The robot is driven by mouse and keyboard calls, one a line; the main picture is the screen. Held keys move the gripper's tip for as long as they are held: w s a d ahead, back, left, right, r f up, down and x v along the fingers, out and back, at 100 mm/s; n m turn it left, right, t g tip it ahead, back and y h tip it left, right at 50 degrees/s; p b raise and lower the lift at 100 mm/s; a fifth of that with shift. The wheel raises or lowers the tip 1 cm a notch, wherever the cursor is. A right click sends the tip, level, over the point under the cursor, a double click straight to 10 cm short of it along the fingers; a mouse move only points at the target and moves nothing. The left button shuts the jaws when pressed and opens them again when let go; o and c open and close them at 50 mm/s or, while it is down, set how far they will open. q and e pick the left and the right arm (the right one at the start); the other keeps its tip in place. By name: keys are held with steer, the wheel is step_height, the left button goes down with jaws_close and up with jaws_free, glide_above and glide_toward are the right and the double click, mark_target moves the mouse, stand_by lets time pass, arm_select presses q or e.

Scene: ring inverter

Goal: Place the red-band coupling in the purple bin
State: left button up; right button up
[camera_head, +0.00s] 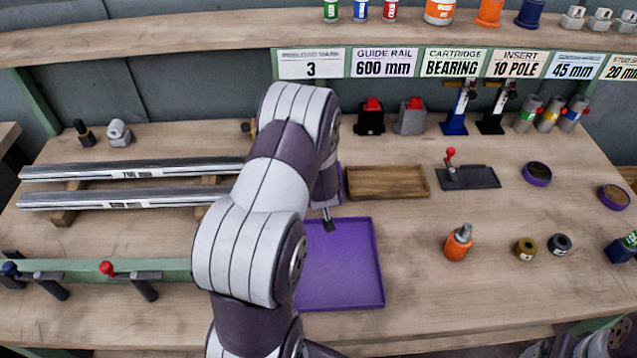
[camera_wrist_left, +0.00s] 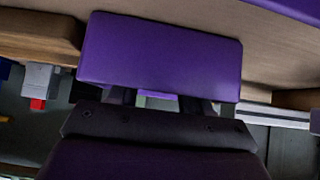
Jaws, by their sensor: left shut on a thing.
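A shallow purple bin (camera_head: 345,265) lies on the table in the middle of the head view. My left gripper (camera_head: 328,222) points down at its back edge, mostly hidden by my own arm. I cannot make out a red band anywhere. Several grey couplings (camera_head: 550,115) at the back right show green, yellow and blue bands. My right gripper is not in view.
A wooden tray (camera_head: 387,181) lies behind the purple bin, to the right of my arm. Two long rails (camera_head: 130,170) lie at the left. An orange bottle-like part (camera_head: 458,243) stands at the right. A labelled shelf runs along the back.

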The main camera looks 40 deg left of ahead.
arm_select(q)
steer(key=o, duration=1.2)
steer(key=shift+f, duration=0.15)
steer(key=shift+o, duration=0.2)
steer(key=shift+r, duration=0.35)
steer(key=shift+s+d+r, duration=0.2)
steer(key=shift+d+r, duration=0.05)
steer(key=p+v, duration=0.2)
steer(key=v, duration=0.9)
steer(key=d+r+m+h, duration=0.1)
steer(key=d+m+h, duration=0.25)
steer(key=d, duration=0.55)
steer(key=s+d+r+m+g+h, duration=0.2)
steer(key=s+d+r+m+g, duration=0.1)
steer(key=s, duration=0.7)
steer(key=d+m+g, duration=0.1)
steer(key=d+g, duration=0.1)
steer(key=d, duration=0.1)
steer(key=shift+s+d+m, duration=0.35)
steer(key=shift+d, duration=0.05)
